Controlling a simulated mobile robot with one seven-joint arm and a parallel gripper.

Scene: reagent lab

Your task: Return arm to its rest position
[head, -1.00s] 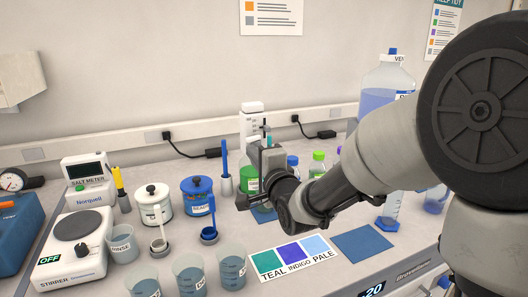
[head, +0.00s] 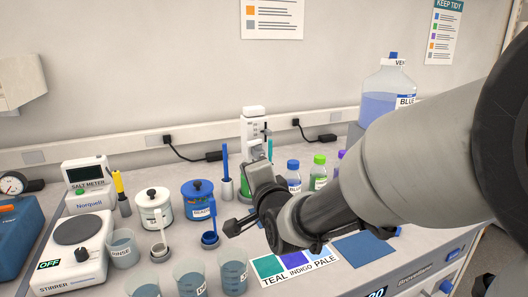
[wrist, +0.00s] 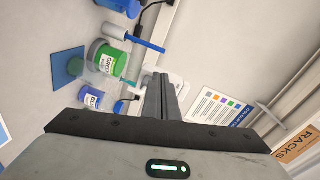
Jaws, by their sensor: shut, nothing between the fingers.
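My gripper (head: 238,224) is held above the bench, left of the middle in the head view, with its fingers pointing left. In the wrist view my gripper's fingers (wrist: 161,98) are together with nothing between them. My arm crosses the head view from the right edge and hides part of the bench behind it.
A colour card (head: 268,268) marked teal, indigo and pale lies below my gripper, with a blue mat (head: 364,250) to its right. Lidded pots, beakers and a stirrer (head: 75,255) stand left. Small bottles (head: 318,172) and a large blue container (head: 384,100) stand behind my arm.

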